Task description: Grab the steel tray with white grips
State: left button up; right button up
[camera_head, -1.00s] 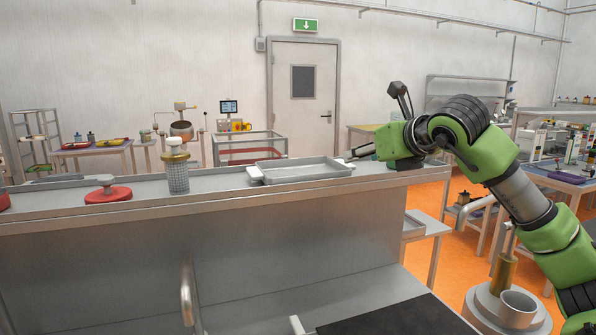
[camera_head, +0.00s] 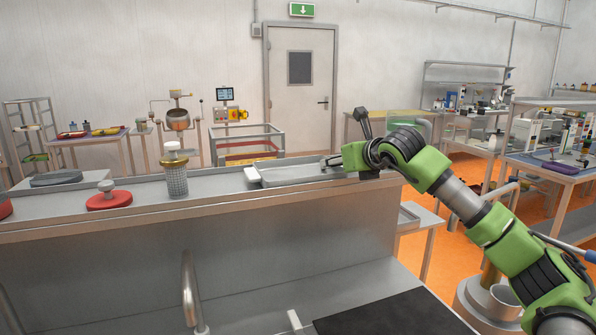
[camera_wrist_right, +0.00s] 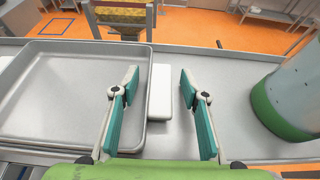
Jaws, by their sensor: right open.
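The steel tray (camera_head: 290,175) lies flat on the long steel counter in the head view, with a white grip (camera_head: 252,175) at its left end. In the right wrist view the tray (camera_wrist_right: 70,95) fills the left side, and its other white grip (camera_wrist_right: 160,95) sticks out from its edge. My right gripper (camera_head: 332,161) is at the tray's right end. In the wrist view my right gripper (camera_wrist_right: 159,80) is open, its teal fingers either side of that grip, the left finger over the tray's rim. Contact is not clear. My left gripper is out of view.
A wire-sided cart (camera_head: 246,142) stands behind the counter.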

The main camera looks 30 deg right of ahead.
jog(key=shift+s, duration=0.1)
grip_shut()
jog(key=shift+r, duration=0.1)
